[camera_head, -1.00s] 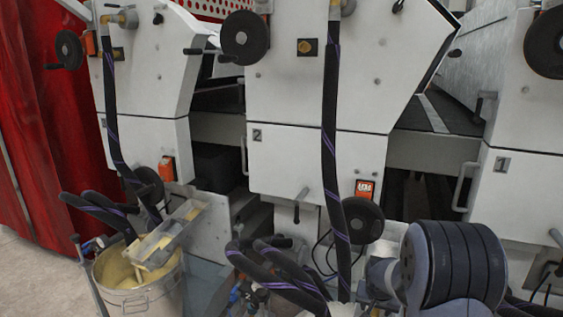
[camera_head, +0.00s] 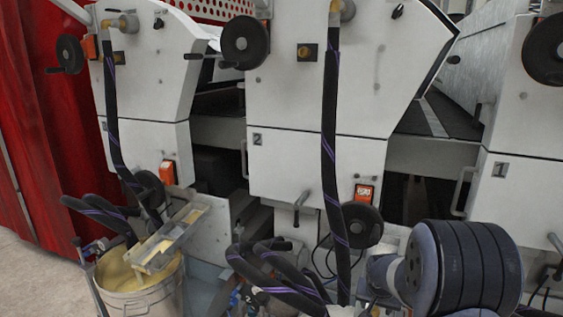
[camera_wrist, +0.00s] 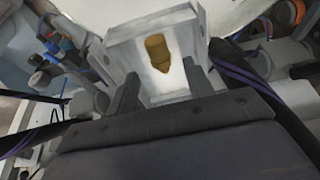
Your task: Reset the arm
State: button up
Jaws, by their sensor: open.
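My gripper (camera_wrist: 160,85) shows in the wrist view, with its two dark fingers apart and its wide dark body filling the bottom. A pale grey metal piece with a brass-coloured fitting (camera_wrist: 157,52) is seen just beyond and between the fingers. I cannot tell whether the fingers touch it. In the head view, a rounded dark ribbed part of my arm (camera_head: 465,268) is at the lower right. My gripper does not show there.
White coater housings (camera_head: 315,85) with handwheels (camera_head: 246,42) stand ahead. Black hoses (camera_head: 330,150) hang in front. A bucket of yellowish liquid (camera_head: 140,290) with a tilted metal trough (camera_head: 170,238) is at lower left. Red curtain (camera_head: 45,130) and open floor (camera_head: 35,280) lie left.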

aim_at(374, 314)
jog(key=b+x, duration=0.1)
jog(key=x, duration=0.1)
jog(key=b+x, duration=0.1)
jog(key=x, duration=0.2)
jog(key=shift+s+f, duration=0.1)
jog(key=shift+f, duration=0.25)
notch_tip(374, 314, up, 12)
jog(key=p, duration=0.6)
jog(key=s+a+r+n+y+p, duration=0.1)
jog(key=s+a+r+n+p, duration=0.2)
jog(key=p, duration=2.1)
jog(key=s+a+r, duration=0.1)
jog(key=s+a, duration=0.4)
jog(key=shift+a+r, duration=0.25)
jog(key=shift+a, duration=0.1)
